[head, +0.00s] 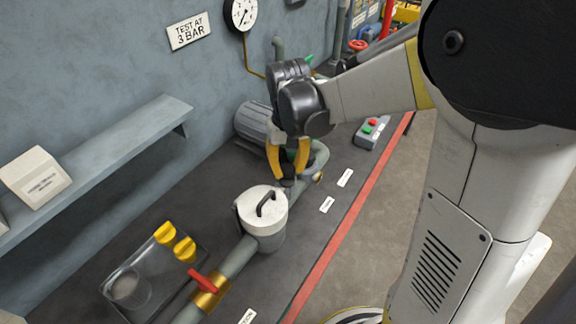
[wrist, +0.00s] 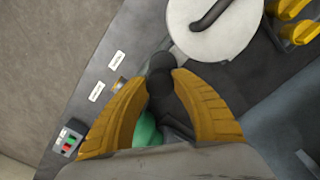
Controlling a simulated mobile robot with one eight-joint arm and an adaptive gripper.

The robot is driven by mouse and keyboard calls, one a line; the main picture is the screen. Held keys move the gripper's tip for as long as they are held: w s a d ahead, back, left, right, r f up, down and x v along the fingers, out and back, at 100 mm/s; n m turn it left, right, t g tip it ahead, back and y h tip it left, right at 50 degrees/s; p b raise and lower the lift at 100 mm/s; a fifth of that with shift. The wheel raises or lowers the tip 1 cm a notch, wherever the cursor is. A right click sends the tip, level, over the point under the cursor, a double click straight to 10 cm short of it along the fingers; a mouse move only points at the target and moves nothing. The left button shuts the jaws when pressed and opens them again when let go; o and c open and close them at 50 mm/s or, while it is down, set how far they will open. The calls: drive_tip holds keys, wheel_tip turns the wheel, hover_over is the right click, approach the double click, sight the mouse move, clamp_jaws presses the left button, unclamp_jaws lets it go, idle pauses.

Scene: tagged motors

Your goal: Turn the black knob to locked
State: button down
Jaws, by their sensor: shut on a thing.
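The black knob (head: 287,182) sits on the bench just behind the white-lidded pot, at the tips of my yellow fingers. In the wrist view the dark rounded knob (wrist: 161,66) shows between and just beyond the fingertips. My gripper (head: 288,168) is shut on it, one finger on each side; it also shows in the wrist view (wrist: 156,80). Two small white labels (head: 345,178) (head: 327,204) lie on the bench to the right of the knob; their text is too small to read. The knob's lower part is hidden.
The white-lidded pot (head: 262,212) with a black handle stands close in front. A green pipe (head: 238,258) carries a red-handled valve (head: 203,281). A grey motor (head: 253,119) lies behind, and a red-and-green button box (head: 371,131) stands to the right. Yellow knobs (head: 184,249) are front left.

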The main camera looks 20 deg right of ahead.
sight(289, 168)
drive_tip(key=m, duration=0.5)
drive_tip(key=shift+p, duration=0.3)
drive_tip(key=shift+m, duration=0.4)
drive_tip(key=c, duration=1)
unclamp_jaws()
wheel_tip(289, 168, up, 12)
drive_tip(key=shift+s, duration=0.1)
